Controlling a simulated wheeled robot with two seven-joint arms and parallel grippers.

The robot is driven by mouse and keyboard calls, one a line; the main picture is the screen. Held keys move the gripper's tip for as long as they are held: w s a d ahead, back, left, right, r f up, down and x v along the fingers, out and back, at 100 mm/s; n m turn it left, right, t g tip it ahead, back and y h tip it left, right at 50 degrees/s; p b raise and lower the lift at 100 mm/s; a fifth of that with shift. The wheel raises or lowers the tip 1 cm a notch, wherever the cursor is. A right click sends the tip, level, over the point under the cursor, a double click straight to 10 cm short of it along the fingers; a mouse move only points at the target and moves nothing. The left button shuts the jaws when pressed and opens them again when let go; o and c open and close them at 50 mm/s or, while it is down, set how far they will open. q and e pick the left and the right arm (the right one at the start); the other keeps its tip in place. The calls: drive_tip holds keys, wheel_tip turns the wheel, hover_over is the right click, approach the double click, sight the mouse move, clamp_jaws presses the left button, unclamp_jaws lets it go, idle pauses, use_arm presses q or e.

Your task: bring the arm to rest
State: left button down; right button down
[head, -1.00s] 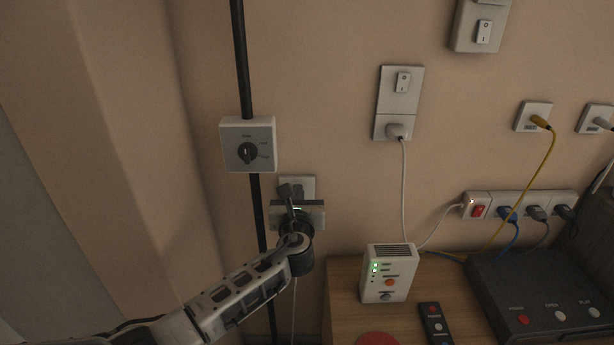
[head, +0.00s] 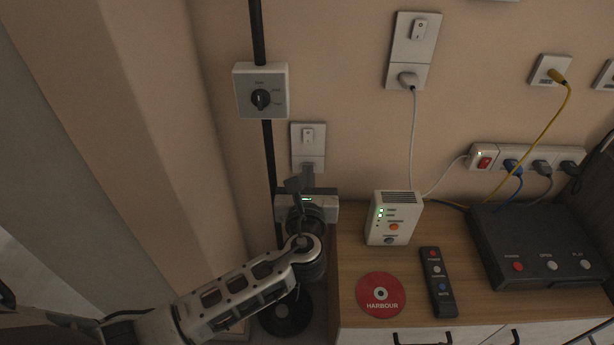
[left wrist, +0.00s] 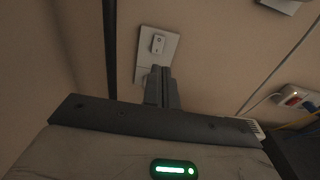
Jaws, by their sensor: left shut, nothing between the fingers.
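My left gripper (head: 307,175) is at the lower middle of the head view, with its arm coming in from the left. Its two narrow dark fingers are together with nothing between them. They point toward the wall, in front of the lower part of a pale switch plate (head: 308,132). In the left wrist view the shut fingers (left wrist: 161,80) overlap the lower part of the same switch plate (left wrist: 158,44); its rocker shows above them. I cannot tell whether the fingertips touch the plate. My right gripper is in neither view.
A wooden cabinet (head: 349,252) stands to the right, bearing a white box (head: 394,222), red disc (head: 381,295), dark remote (head: 438,284) and black player (head: 540,245). A rotary switch (head: 261,91) sits on the black pipe. A dark disc (head: 286,312) lies low, below the arm.

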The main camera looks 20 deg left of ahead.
use_arm(q)
drive_tip(key=shift+s+d, duration=0.2)
drive_tip(key=shift+s, duration=0.3)
drive_tip(key=shift+f, duration=0.1)
drive_tip(key=s+d+f+n+g+h, duration=0.3)
drive_tip(key=s+f+n+g+h, duration=0.15)
drive_tip(key=s+f+n, duration=0.65)
drive_tip(key=s+d+r+n+h, duration=0.1)
drive_tip(key=s+n+h, duration=0.4)
drive_tip(key=n, duration=1.4)
drive_tip(key=s+r, duration=0.1)
drive_tip(key=s, duration=0.3)
drive_tip(key=shift+d+g+p, duration=0.35)
